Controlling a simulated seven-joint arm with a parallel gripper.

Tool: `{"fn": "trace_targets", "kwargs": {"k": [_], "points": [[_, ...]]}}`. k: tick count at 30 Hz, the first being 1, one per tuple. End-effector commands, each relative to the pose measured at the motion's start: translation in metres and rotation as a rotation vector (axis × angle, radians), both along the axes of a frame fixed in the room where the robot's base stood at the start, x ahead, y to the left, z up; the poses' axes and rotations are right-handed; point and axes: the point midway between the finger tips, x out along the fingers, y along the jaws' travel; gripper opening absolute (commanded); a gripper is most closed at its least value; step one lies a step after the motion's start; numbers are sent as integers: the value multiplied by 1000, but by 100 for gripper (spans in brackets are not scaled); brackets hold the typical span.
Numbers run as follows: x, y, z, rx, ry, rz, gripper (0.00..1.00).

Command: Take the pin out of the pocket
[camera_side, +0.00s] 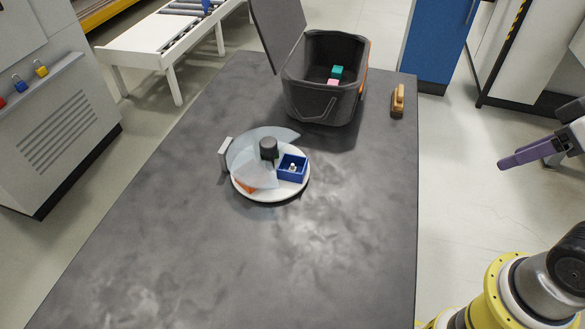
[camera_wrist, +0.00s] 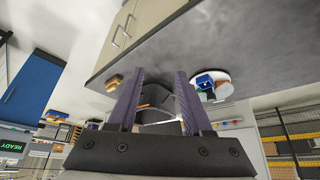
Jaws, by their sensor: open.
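A small pale pin (camera_side: 292,167) stands in a blue square pocket (camera_side: 284,175) on the right side of a round white turntable (camera_side: 268,198). A clear fan-shaped cover (camera_side: 248,150) with a dark central knob (camera_side: 268,149) lies over other parts of the turntable, and the pocket with the pin is uncovered. An orange part (camera_side: 246,186) shows under the cover. My gripper (camera_side: 512,160) is open and empty, off the table's right edge and far from the turntable. In the wrist view my gripper's purple fingers (camera_wrist: 157,95) are apart, and the blue pocket (camera_wrist: 205,80) appears beyond them.
A dark open bin (camera_side: 318,105) with a teal block (camera_side: 337,72) and a pink block (camera_side: 332,82) stands at the back of the table. A wooden-handled brush (camera_side: 397,101) lies right of it. The table's front (camera_side: 240,270) is clear.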

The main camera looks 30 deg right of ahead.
Motion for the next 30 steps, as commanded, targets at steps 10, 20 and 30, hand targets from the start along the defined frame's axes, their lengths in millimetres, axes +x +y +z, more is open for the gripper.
{"fn": "trace_targets", "kwargs": {"k": [10, 20, 30], "points": [[0, 0, 0, 0, 0, 0, 50], [0, 0, 0, 0, 0, 0, 33], [-2, 0, 2, -106, 13, 203, 33]]}}
